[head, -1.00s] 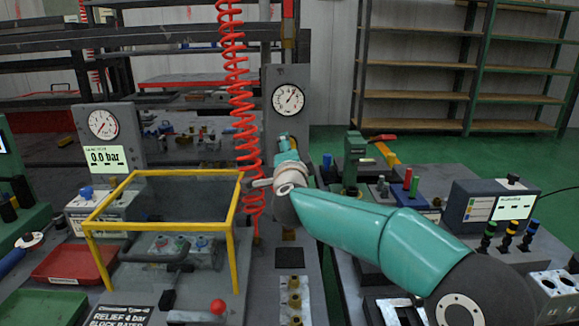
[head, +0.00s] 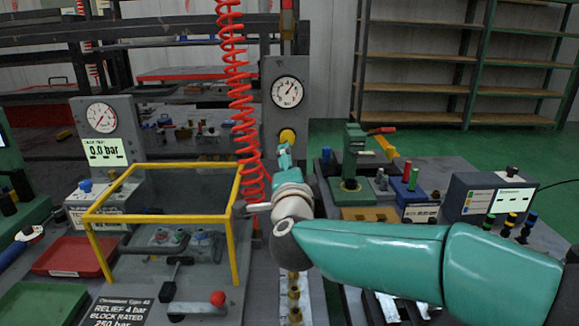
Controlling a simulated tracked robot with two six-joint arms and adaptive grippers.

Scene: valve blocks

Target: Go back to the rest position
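My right arm comes in from the right, low over the bench. Its wrist end, with the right gripper (head: 285,160), is near the middle, in front of the gauge column (head: 286,110). The fingers are too small and hidden to tell whether they are open or shut, and I see no object held. My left gripper is not in view. A yellow knob (head: 287,136) shows on the column under its gauge, just above the wrist end.
A yellow-framed guard (head: 162,217) stands left of the arm over a valve block (head: 178,241). A red coiled hose (head: 238,110) hangs behind the wrist. Red (head: 75,257) and green (head: 42,305) trays are left. A green press (head: 352,165) and display box (head: 487,197) are right.

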